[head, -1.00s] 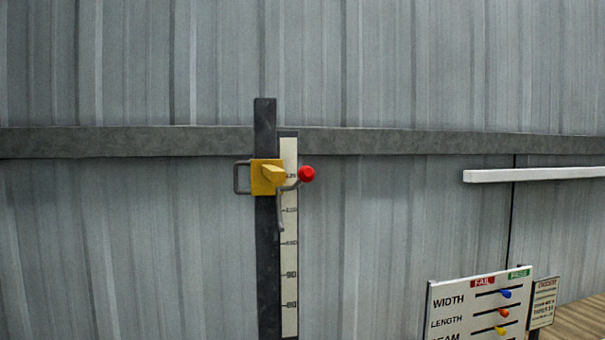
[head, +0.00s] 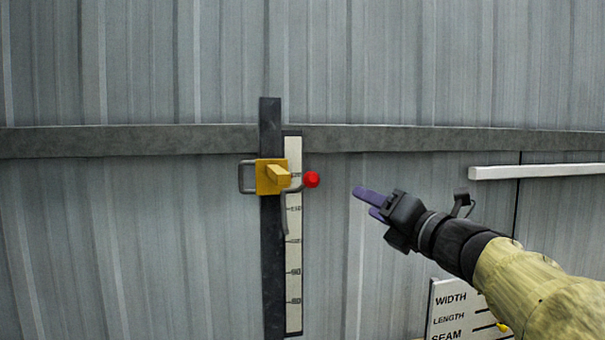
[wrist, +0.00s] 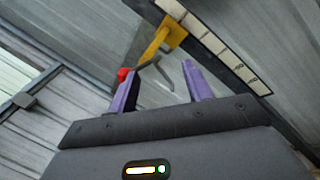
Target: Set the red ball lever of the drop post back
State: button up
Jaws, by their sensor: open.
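The drop post (head: 271,250) stands upright against the corrugated wall, with a numbered white scale (head: 294,255) along its right side. A yellow block (head: 268,178) sits high on the post, with a grey loop handle on its left. The red ball (head: 312,180) is on a bent grey lever that sticks out to the block's right. My gripper (head: 367,203) is open and empty, to the right of the ball and slightly lower. In the wrist view, the red ball (wrist: 123,74) shows beside the tip of the left finger of my gripper (wrist: 160,80); contact cannot be told.
A grey horizontal rail (head: 420,141) crosses the wall behind the post. A white bar (head: 540,172) juts in at the right. A white board (head: 453,310) marked WIDTH, LENGTH and SEAM stands low right, partly behind my arm. The wall left of the post is clear.

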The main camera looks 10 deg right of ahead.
aim_at(304, 178)
jog(key=s+a+r+n+g+y, duration=0.1)
jog(key=s+r+n+g+y, duration=0.2)
jog(key=s+n, duration=0.4)
jog(key=r+n, duration=0.1)
jog(key=n, duration=0.2)
jog(key=shift+s+r+n+g+p, duration=0.15)
jog(key=shift+s+n+g+p, duration=0.15)
jog(key=shift+n, duration=0.1)
jog(key=shift+w, duration=0.1)
jog(key=p+x, duration=0.6)
jog(key=x, duration=1)
jog(key=shift+a+r+p, duration=0.2)
jog(key=shift+p, duration=0.1)
jog(key=shift+w+a+f, duration=0.1)
jog(key=shift+w+a, duration=0.25)
jog(key=shift+w, duration=0.15)
